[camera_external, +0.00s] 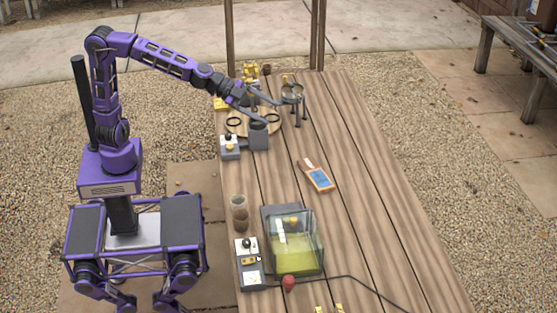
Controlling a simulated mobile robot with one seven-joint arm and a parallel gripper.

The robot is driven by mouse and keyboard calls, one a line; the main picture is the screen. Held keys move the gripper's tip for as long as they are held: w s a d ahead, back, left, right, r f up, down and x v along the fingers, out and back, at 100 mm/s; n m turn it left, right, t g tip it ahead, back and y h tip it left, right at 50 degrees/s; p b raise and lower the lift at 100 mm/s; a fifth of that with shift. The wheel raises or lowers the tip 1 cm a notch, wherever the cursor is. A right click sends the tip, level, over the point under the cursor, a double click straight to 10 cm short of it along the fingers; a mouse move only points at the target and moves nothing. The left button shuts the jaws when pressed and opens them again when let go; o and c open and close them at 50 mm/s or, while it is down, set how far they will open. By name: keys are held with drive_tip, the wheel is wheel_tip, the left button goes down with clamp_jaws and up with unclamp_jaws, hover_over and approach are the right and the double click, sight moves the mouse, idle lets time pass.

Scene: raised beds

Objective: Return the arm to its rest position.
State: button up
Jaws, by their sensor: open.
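My gripper (262,105) is at the end of my purple arm, which reaches from the left out over the far left part of the wooden table (350,150). Its fingers are spread apart and I see nothing between them. It is above or close to a round wooden board (272,126) and a dark grey cup-like block (258,136); the exact height is hard to tell. The arm is raised at the elbow and stretched out toward the table.
A small metal pan on dark legs (292,94) stands just right of the gripper. A clear box with yellow-green contents (295,247), brown pots (239,213) and a red knob-like thing (289,283) are nearer. The table's right side is clear.

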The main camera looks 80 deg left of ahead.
drive_tip(key=s+a+f+g+y, duration=0.2)
drive_tip(key=s+a+f, duration=0.15)
drive_tip(key=f, duration=0.55)
drive_tip(key=s+a+r+n+t+y+p, duration=0.1)
drive_tip(key=s+a+r+n+y, duration=0.35)
drive_tip(key=a, duration=0.45)
drive_tip(key=s+a+r+n+t+y+p, duration=0.1)
drive_tip(key=s+a+r+n+y, duration=0.35)
drive_tip(key=a, duration=0.45)
drive_tip(key=s+f+n+g+h, duration=0.2)
drive_tip(key=s+f+g, duration=0.1)
drive_tip(key=s, duration=0.5)
drive_tip(key=s+f+n+g+h+p, duration=0.1)
drive_tip(key=s+f+n+g+h, duration=0.1)
drive_tip(key=s, duration=0.7)
drive_tip(key=shift+f+g+h+p, duration=0.3)
drive_tip(key=shift+f+g+h, duration=0.35)
drive_tip(key=shift+h, duration=0.15)
